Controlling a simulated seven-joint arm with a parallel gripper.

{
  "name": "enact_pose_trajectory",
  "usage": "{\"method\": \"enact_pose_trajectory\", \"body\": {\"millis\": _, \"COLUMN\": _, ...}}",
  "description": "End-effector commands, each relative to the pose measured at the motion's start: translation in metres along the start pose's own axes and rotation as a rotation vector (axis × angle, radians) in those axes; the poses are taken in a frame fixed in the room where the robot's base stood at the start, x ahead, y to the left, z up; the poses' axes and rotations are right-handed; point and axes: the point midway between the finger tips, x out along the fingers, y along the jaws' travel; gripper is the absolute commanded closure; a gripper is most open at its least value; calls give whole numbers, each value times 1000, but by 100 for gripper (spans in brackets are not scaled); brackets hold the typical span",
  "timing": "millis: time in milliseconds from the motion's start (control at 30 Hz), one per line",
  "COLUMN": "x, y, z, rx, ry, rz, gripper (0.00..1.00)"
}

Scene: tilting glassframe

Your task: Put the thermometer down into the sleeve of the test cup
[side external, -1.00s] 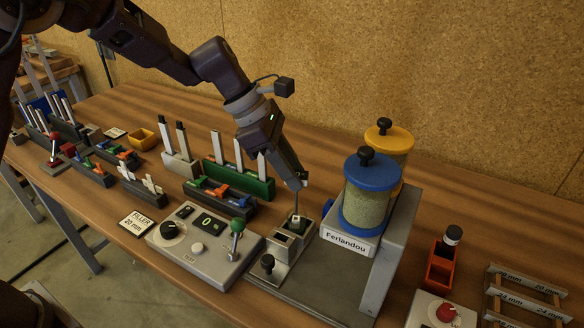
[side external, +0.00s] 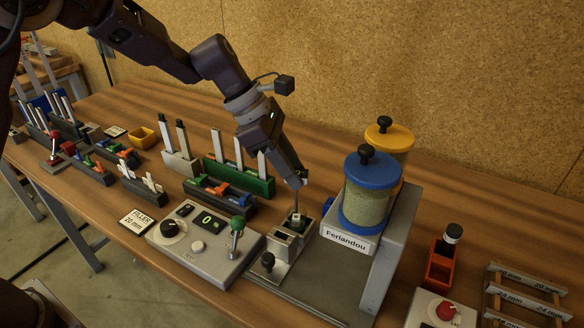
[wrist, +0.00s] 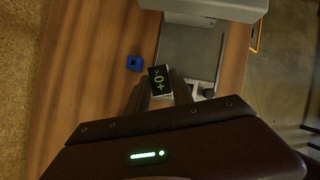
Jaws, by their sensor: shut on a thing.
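My gripper (side external: 300,180) is shut on the thermometer and holds it above the metal test block. The thermometer's dark display head (wrist: 160,80), with green characters, sits between my fingertips in the wrist view. Its thin stem (side external: 296,203) hangs down nearly upright in the side view. The stem's lower end meets the small test cup (side external: 297,220) in the rear pocket of the block. I cannot tell whether the tip is inside the sleeve or only over it; the sleeve is too small to make out.
The Ferlandou dispenser (side external: 367,195), with its blue-lidded jar, stands close on the right. A control box (side external: 205,250) with a green-knobbed lever is at the left front. A green rack (side external: 238,178) of upright bars stands behind. A small blue piece (wrist: 134,63) lies on the table.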

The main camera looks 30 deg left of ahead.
Motion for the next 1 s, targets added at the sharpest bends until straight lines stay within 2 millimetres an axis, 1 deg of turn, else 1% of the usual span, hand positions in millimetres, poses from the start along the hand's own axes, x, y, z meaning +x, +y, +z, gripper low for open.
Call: {"method": "enact_pose_trajectory", "body": {"millis": 1000, "x": 20, "y": 0, "z": -11, "rx": -1, "ry": -1, "rz": -1, "gripper": 100}}
